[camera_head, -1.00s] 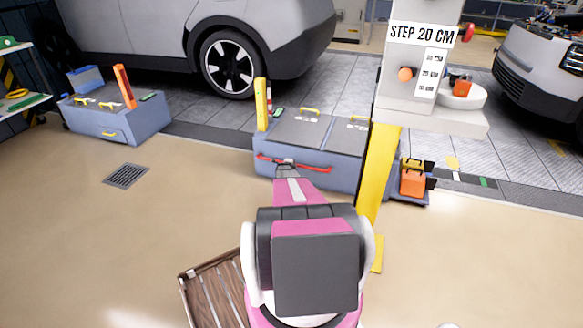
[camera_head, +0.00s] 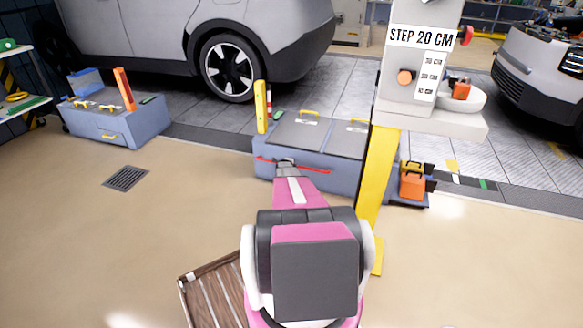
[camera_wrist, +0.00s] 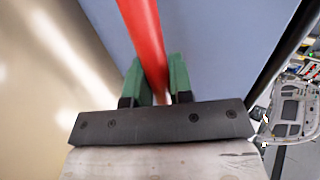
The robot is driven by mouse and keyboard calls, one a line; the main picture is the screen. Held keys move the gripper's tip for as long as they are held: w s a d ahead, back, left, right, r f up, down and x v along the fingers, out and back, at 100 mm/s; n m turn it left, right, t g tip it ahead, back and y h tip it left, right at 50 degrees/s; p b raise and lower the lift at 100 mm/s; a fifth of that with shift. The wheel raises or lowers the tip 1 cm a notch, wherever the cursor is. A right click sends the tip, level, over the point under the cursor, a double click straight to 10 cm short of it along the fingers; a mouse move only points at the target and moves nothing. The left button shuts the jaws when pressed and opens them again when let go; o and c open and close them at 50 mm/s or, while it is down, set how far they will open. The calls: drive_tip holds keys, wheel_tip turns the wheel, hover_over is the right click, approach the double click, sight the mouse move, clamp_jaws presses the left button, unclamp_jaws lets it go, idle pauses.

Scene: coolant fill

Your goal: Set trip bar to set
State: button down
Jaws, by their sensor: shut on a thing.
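The red bar (camera_head: 312,168) runs along the upper front of the blue-grey box (camera_head: 335,183) in the middle of the head view. I take it to be the trip bar. My gripper (camera_head: 286,161) is at the bar's left-middle part. In the wrist view, the red bar (camera_wrist: 143,28) passes between the green fingers of my gripper (camera_wrist: 157,80), which is shut on it. The box's blue-grey face lies behind the bar there. The finger contact is partly hidden in the head view, and no set marking is legible.
A yellow post (camera_head: 377,180) with a "STEP 20 CM" sign (camera_head: 421,37) stands close right of the box. An orange case (camera_head: 412,185) sits beyond it. A slatted wooden platform (camera_head: 212,292) lies at lower left. The floor left of my arm is mostly clear.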

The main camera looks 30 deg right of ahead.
drive_tip(key=shift+d, duration=0.1)
drive_tip(key=c, duration=1)
unclamp_jaws()
drive_tip(key=v, duration=1.1)
drive_tip(key=shift+w, duration=0.1)
